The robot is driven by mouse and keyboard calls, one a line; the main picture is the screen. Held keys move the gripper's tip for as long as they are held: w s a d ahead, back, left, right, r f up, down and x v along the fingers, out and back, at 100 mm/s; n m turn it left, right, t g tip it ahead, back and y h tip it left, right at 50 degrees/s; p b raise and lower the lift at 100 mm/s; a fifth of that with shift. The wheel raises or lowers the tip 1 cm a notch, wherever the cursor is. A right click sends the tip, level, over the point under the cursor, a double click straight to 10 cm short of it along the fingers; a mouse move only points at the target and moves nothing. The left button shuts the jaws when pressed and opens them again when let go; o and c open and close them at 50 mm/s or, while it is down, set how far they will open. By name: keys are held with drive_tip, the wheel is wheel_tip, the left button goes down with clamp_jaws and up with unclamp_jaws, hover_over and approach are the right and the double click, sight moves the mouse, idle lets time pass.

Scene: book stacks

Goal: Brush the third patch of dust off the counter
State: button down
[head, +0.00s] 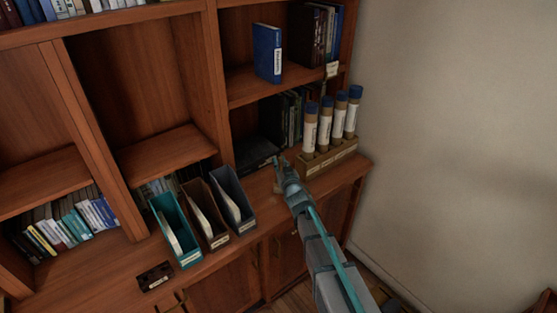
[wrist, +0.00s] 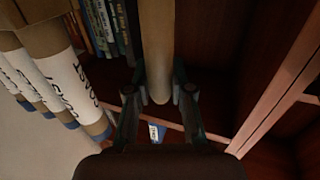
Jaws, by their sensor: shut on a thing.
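My gripper (head: 283,168) is over the counter (head: 100,287), just left of the wooden tube rack. In the wrist view, my gripper (wrist: 159,95) is shut on a tan, rounded handle (wrist: 159,45), apparently the brush's. The brush's bristles do not show in the wrist view. In the head view the brush is too small and too covered by my gripper to make out clearly. I cannot make out any patch of dust on the counter in either view.
A rack (head: 328,160) holds several labelled tubes with blue caps, close to the right of my gripper. Teal (head: 176,229), brown (head: 205,214) and grey (head: 233,200) file holders stand to the left. A dark block (head: 155,276) lies at the front left. Shelves rise behind.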

wheel_tip(320, 180, up, 8)
drive_tip(key=w+d+p, duration=0.1)
drive_tip(key=d+p, duration=0.1)
drive_tip(key=p, duration=0.4)
drive_tip(key=shift+w, duration=0.4)
idle(0.4)
